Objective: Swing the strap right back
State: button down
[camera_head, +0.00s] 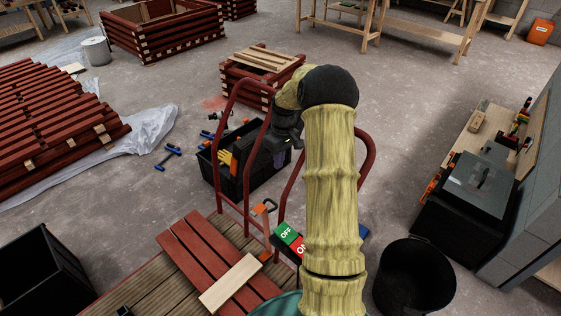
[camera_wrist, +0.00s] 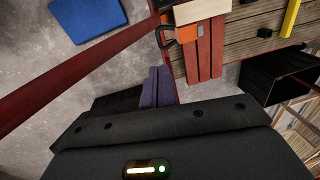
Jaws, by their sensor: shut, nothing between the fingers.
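No part is clearly recognisable as the strap. An orange piece with a dark bent loop (camera_head: 265,207) sits by the red tubular rail, above the slatted red boards. The loop also shows in the wrist view (camera_wrist: 166,37), beside an orange block. My gripper (camera_head: 279,160) hangs above the black crate, apart from the loop. In the wrist view its purple fingers (camera_wrist: 157,88) are together with nothing between them. My arm hides part of the rail and the area behind it.
A green and red OFF/ON panel (camera_head: 291,241) is beside my arm. A black bin (camera_head: 414,282) stands at right. Open floor lies on the right.

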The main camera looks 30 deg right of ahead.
jog(key=s+a+r+m+t+h, duration=0.1)
jog(key=s+a+r, duration=0.25)
jog(key=a, duration=0.25)
jog(key=s+a+r, duration=0.3)
jog(key=s+a, duration=0.1)
jog(key=a, duration=0.2)
jog(key=s+a+r+m+t, duration=0.1)
jog(key=s+a, duration=0.3)
jog(key=s, duration=0.3)
jog(key=s+a+r+m+t, duration=0.1)
jog(key=s+a, duration=0.2)
jog(key=s, duration=0.5)
jog(key=shift+a+h, duration=0.3)
jog(key=shift+a, duration=0.05)
